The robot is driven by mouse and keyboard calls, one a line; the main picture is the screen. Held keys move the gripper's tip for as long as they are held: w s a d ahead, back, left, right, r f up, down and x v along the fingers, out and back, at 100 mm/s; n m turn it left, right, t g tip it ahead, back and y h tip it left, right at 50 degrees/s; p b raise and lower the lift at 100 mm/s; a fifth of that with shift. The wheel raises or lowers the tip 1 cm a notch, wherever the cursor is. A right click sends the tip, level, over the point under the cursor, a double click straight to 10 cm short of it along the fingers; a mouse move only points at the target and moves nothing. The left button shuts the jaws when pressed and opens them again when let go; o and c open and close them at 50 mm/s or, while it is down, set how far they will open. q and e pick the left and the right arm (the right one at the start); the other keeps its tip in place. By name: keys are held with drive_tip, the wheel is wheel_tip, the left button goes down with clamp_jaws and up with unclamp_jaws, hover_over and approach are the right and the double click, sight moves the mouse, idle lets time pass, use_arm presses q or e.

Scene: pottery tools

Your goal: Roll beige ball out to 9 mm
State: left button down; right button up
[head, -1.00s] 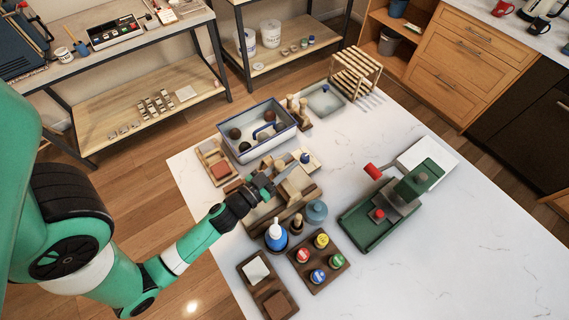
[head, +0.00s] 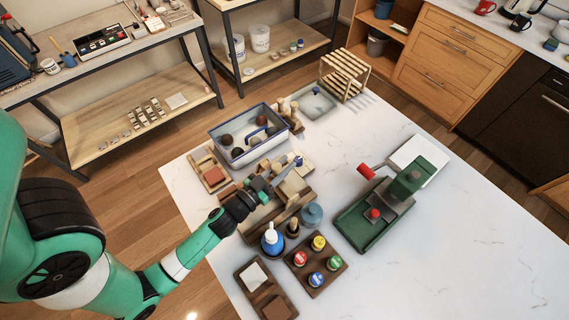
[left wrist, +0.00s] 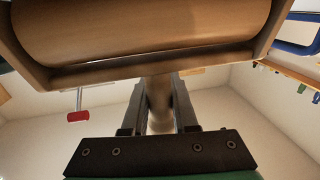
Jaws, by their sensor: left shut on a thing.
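My left gripper (head: 266,187) is over the cluster of wooden tools at the left part of the white table. In the left wrist view the left gripper (left wrist: 158,115) is shut on the handle of a wooden roller (left wrist: 140,30). The thick roller sits in a wooden frame beyond the fingertips. In the head view the roller is hard to pick out from the wooden pieces around the gripper. A blue-rimmed tray (head: 231,165) holds several balls, mostly dark or brown. I cannot tell which ball is the beige one. My right gripper is not in view.
A green press (head: 362,226) with a red handle stands right of centre. Paint pots (head: 318,243) in a wooden holder, a blue bottle (head: 272,239) and a slatted rack (head: 345,72) stand around the tools. The table's right and front are clear.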

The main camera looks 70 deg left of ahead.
sight(273, 175)
use_arm(q)
drive_tip(key=shift+s+d+f, duration=0.15)
drive_tip(key=shift+s+f, duration=0.05)
drive_tip(key=shift+s, duration=0.4)
drive_tip(key=shift+v, duration=0.9)
drive_tip(key=shift+s+f, duration=0.1)
drive_tip(key=shift+x, duration=1)
drive_tip(key=shift+f, duration=0.1)
drive_tip(key=shift+x, duration=0.85)
drive_tip(key=shift+d+f+b, duration=0.1)
drive_tip(key=shift+d+b, duration=0.05)
drive_tip(key=shift+b, duration=0.2)
